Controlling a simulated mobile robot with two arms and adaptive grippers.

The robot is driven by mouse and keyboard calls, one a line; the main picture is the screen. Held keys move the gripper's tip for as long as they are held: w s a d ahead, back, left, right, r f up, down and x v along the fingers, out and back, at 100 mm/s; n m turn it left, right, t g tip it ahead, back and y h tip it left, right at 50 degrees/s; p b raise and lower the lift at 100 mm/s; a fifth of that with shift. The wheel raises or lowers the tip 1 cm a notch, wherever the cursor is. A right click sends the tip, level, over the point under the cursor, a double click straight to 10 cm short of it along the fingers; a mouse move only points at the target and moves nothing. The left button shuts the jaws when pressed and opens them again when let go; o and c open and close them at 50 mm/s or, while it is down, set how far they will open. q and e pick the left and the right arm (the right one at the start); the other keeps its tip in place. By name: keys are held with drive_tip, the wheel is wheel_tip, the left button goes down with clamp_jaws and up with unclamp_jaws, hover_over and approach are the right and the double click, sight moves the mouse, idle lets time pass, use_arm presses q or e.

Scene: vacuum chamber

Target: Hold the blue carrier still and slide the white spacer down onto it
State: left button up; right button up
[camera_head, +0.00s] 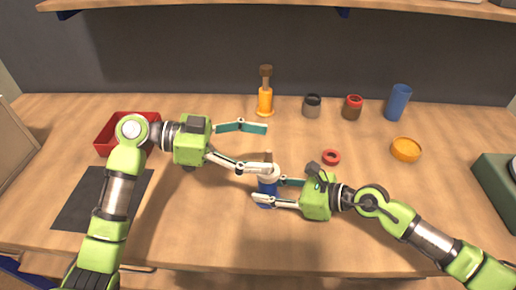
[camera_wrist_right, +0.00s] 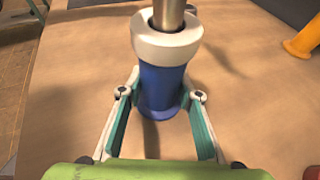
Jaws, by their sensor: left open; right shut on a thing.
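The blue carrier (camera_head: 267,187) stands upright near the front middle of the table. It also shows in the right wrist view (camera_wrist_right: 160,90). My right gripper (camera_head: 268,190) is shut on the carrier, one finger on each side. The white spacer (camera_wrist_right: 166,46) is a thick ring around a metal shaft (camera_wrist_right: 169,14), directly above the blue body; no gap shows between them. In the head view the spacer (camera_head: 268,175) is partly covered by a left finger. My left gripper (camera_head: 267,148) is open, its nearer fingertip at the spacer's top, its other finger well behind.
A red tray (camera_head: 104,143) and black mat (camera_head: 75,212) lie at left. An orange bottle-shaped thing (camera_head: 265,102), two jars (camera_head: 312,106) and a blue cup (camera_head: 398,103) stand behind. A red ring (camera_head: 331,157) and orange dish (camera_head: 406,149) lie right. A green box (camera_head: 497,185) stands at the right edge.

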use_arm(q)
drive_tip(key=shift+r, duration=3)
use_arm(e)
drive_tip(key=o, duration=1.1)
drive_tip(key=shift+d, duration=0.1)
